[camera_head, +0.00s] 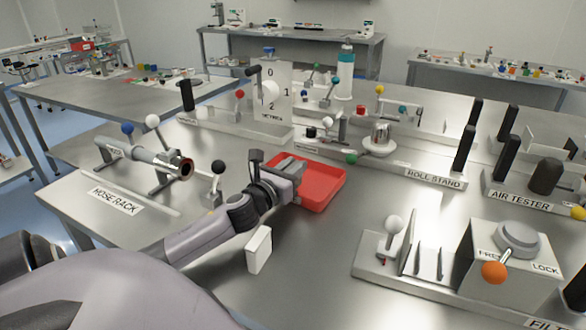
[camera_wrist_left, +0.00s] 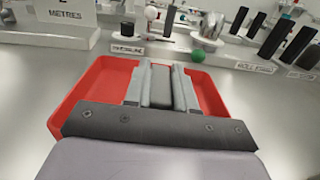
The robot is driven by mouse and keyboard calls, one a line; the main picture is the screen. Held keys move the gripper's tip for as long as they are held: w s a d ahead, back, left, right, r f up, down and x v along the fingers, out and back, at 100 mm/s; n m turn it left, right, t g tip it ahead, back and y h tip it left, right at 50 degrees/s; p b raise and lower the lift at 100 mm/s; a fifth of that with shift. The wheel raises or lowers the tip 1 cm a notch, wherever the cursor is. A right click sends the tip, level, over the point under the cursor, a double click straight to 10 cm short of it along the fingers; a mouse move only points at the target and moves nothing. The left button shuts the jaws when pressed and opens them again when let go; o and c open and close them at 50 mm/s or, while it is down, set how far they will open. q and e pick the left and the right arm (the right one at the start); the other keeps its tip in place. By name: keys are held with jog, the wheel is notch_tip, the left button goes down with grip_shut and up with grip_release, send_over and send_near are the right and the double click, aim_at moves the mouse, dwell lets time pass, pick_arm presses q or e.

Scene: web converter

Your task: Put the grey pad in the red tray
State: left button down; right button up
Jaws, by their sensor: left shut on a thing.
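The red tray (camera_head: 325,188) lies on the steel bench near the middle of the head view. It also shows in the left wrist view (camera_wrist_left: 85,92), under and around the fingers. My left gripper (camera_head: 287,167) reaches over the tray's left part. In the left wrist view, my left gripper (camera_wrist_left: 160,86) is shut on the grey pad (camera_wrist_left: 159,92), a darker grey block between the two lighter fingers. The pad is over the tray's inside; I cannot tell whether it touches the floor. My right gripper is not in view.
The roll stand (camera_head: 380,140) and a green ball (camera_head: 351,158) are just behind the tray. The hose rack (camera_head: 150,160) stands at the left. A box with an orange knob (camera_head: 494,272) stands at the front right. Bare bench lies right of the tray.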

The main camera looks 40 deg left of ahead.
pick_arm(q)
jog(key=shift+f, duration=0.2)
jog(key=c, duration=0.9)
grip_release()
jog(key=shift+c, duration=0.2)
jog(key=shift+r, duration=0.1)
jog(key=shift+r, duration=0.2)
jog(key=shift+s+d+f, duration=0.1)
jog(key=shift+s+f, duration=0.05)
jog(key=shift+s, duration=0.2)
jog(key=v, duration=1.1)
jog(key=shift+s+b, duration=0.1)
jog(key=shift+b, duration=0.3)
